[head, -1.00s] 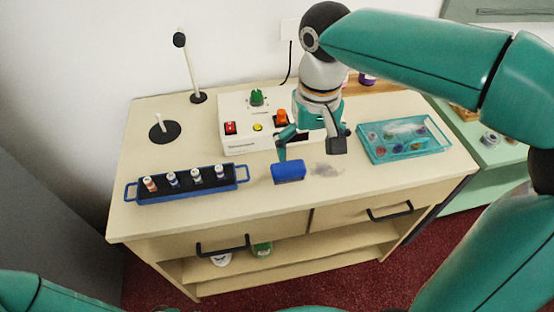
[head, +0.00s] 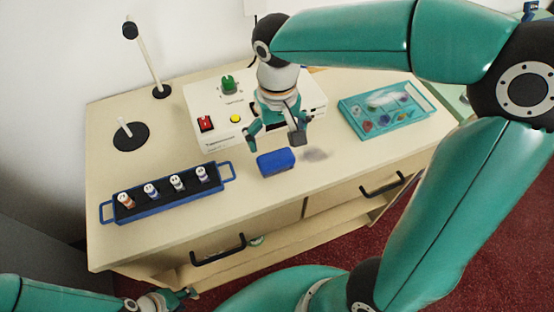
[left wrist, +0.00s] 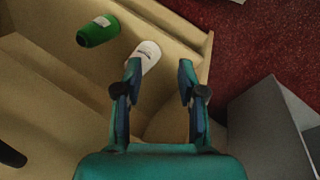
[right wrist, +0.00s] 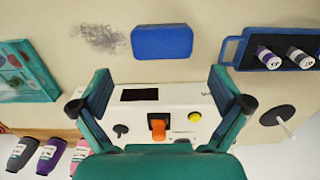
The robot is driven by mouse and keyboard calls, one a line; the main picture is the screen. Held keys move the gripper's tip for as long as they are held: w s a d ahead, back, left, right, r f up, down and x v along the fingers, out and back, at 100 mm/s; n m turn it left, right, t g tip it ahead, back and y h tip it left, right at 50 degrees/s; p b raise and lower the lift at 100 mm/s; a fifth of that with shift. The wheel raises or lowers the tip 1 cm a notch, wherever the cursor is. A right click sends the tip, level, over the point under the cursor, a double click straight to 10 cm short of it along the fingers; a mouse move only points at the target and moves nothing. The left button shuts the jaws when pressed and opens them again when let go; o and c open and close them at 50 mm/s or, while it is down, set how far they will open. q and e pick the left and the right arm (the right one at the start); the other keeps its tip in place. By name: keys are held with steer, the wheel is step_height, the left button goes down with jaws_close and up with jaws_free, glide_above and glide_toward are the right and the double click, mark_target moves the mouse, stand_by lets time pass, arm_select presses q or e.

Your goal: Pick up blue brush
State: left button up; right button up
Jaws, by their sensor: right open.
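The blue brush (head: 277,163) is a small blue block lying on the counter in front of the white machine, beside a grey dusty smudge. In the right wrist view the brush (right wrist: 162,42) lies beyond my fingertips, nothing between them. My right gripper (head: 275,140) is open and empty above the counter, just behind the brush; it also shows in the right wrist view (right wrist: 160,85). My left gripper (head: 172,299) is low in front of the cabinet. In the left wrist view it (left wrist: 159,75) is open and empty, facing the lower shelf.
A blue rack (head: 165,197) with several small bottles stands left of the brush. A teal tray (head: 386,112) lies to the right. The white machine (head: 205,97) with buttons is behind. A green container (left wrist: 98,31) and a white one (left wrist: 146,54) are on the shelf.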

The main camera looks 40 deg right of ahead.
mark_target(276, 157)
steer(key=shift+a+f, duration=0.15)
steer(key=shift+f, duration=3.75)
steer(key=c, duration=0.8)
steer(key=shift+c, duration=0.2)
steer(key=shift+r, duration=0.2)
step_height(276, 157, up, 20)
steer(key=p, duration=0.1)
steer(key=shift+f+p, duration=0.15)
steer(key=shift+p, duration=0.2)
